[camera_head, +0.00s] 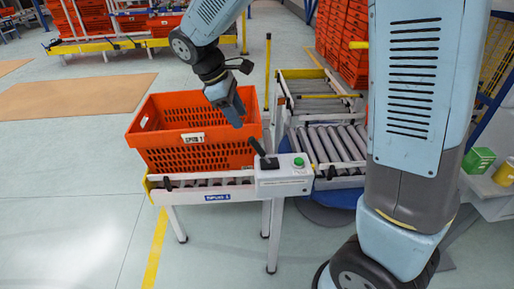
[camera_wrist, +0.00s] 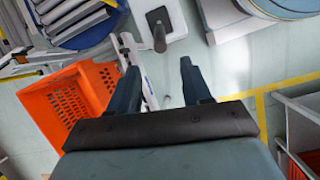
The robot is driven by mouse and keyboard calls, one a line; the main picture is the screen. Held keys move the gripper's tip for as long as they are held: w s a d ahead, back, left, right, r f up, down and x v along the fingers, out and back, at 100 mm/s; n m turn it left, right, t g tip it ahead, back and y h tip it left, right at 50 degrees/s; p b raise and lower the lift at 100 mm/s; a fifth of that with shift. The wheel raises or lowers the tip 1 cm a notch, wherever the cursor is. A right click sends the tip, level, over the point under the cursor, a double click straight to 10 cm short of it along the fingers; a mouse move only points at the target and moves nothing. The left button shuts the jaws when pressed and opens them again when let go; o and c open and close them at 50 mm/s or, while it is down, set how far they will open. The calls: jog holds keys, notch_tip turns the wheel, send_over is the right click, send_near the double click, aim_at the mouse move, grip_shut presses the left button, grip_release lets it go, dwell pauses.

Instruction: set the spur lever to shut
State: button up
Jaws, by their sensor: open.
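The spur lever (camera_head: 258,147) is a short black stick on a white control box (camera_head: 285,181) at the front of the roller conveyor. In the head view it leans up and to the left. A green button (camera_head: 298,162) sits to its right on the same box. In the wrist view the black lever (camera_wrist: 159,37) stands on the box near the top middle, beyond the fingertips. My gripper (camera_head: 236,115) is open and empty, above and to the left of the lever, apart from it. Its two dark fingers (camera_wrist: 160,75) also show in the wrist view, with the lever ahead of the gap.
An orange tote (camera_head: 190,155) stands on the conveyor's left section, just left of the box. Grey rollers (camera_head: 335,143) lie behind the box. Stacked orange totes (camera_head: 343,35) stand farther back. A green box (camera_head: 478,160) rests at right. Floor at front left is clear.

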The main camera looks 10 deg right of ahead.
aim_at(257, 147)
jog(key=x, duration=1.3)
jog(key=shift+d+f, duration=0.15)
jog(key=shift+f, duration=0.2)
jog(key=shift+w, duration=0.1)
grip_shut()
